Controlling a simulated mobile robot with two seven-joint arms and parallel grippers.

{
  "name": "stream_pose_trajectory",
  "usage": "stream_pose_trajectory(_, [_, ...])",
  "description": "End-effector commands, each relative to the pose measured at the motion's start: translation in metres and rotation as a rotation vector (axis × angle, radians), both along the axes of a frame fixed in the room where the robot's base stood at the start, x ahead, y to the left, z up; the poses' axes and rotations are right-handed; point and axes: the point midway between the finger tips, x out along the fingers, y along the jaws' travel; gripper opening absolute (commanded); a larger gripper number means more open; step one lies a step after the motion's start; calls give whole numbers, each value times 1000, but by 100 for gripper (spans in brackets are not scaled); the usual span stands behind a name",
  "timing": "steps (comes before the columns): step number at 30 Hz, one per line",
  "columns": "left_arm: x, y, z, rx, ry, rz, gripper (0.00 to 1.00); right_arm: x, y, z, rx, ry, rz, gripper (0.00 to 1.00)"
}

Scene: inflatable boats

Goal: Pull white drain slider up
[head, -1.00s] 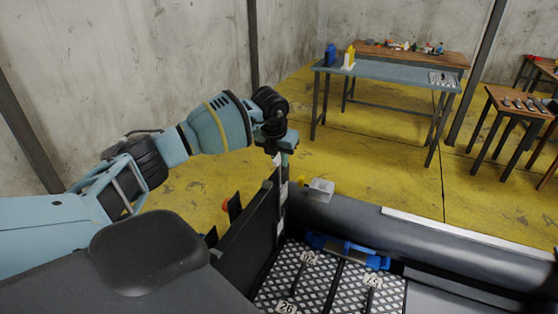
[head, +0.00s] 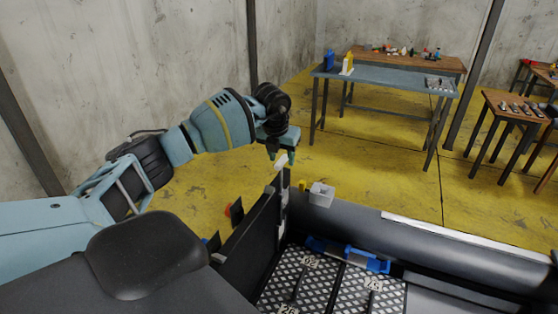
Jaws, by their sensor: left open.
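My left gripper (head: 281,157) points down above the top end of the dark transom board (head: 250,232) of the boat. It is open. A small tilted white piece (head: 282,161), which looks like the drain slider, shows at its fingertips. I cannot tell whether the fingers touch it. A pale upright strip (head: 284,188) runs down the board's end just below. My right gripper is not in view.
Blue parts (head: 347,254) lie on the patterned floor plate inside. Work tables, including a blue-grey one (head: 395,80), stand behind, with open yellow floor between.

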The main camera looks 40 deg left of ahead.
Motion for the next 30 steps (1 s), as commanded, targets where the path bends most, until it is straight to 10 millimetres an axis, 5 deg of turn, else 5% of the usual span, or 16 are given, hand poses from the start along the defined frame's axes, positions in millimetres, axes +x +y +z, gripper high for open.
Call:
stream_pose_trajectory(15, [0, 0, 46, 0, -3, 0, 44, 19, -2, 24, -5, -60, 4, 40])
stream_pose_trajectory(30, [0, 0, 46, 0, 1, 0, 44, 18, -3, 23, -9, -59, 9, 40])
